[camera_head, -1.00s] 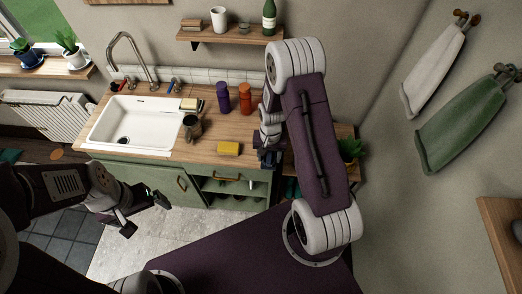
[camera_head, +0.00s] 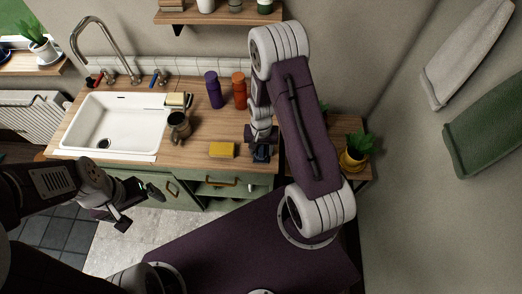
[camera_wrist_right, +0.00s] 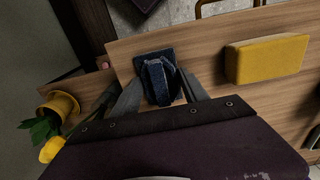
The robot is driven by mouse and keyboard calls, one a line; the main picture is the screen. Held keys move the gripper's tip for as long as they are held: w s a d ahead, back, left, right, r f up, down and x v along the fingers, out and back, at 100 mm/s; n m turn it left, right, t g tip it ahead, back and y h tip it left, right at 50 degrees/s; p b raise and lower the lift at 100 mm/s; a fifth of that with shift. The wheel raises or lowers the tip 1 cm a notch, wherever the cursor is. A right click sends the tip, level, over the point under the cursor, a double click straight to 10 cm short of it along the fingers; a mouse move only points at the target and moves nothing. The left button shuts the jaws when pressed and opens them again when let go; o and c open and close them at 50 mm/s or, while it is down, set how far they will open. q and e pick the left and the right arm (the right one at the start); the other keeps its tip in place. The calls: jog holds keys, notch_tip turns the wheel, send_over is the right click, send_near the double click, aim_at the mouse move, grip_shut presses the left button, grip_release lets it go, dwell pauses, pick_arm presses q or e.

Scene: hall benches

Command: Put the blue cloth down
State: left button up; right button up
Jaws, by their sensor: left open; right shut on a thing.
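The blue cloth (camera_wrist_right: 153,57) is dark blue and bunched between the fingers of my right gripper (camera_wrist_right: 160,92) in the right wrist view. Its far part spreads over the wooden worktop near the edge; whether it rests there or hangs just above, I cannot tell. In the head view my right gripper (camera_head: 262,150) is at the worktop's right end, right of the yellow sponge, with the cloth small and dark there. My left gripper (camera_head: 139,207) is open and empty, low in front of the green cabinet, away from the cloth.
The yellow sponge (camera_head: 222,150) lies left of my right gripper. A dark mug (camera_head: 179,127), a purple bottle (camera_head: 213,90) and an orange bottle (camera_head: 239,92) stand farther back. The white sink (camera_head: 110,125) is left. A potted plant (camera_head: 355,150) stands on the right.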

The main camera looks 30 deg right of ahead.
aim_at(261, 148)
jog(key=o, duration=1.5)
jog(key=shift+w, duration=0.4)
jog(key=shift+c, duration=0.2)
jog(key=shift+s+r, duration=0.2)
jog(key=shift+s, duration=0.3)
jog(key=shift+w+r, duration=0.15)
notch_tip(261, 148, up, 12)
jog(key=s+a+r+n+t, duration=0.1)
jog(key=s+a+r+n, duration=0.2)
jog(key=s+n, duration=0.3)
jog(key=shift+s+a+r, duration=0.2)
jog(key=shift+s+a, duration=0.7)
jog(key=shift+s, duration=0.15)
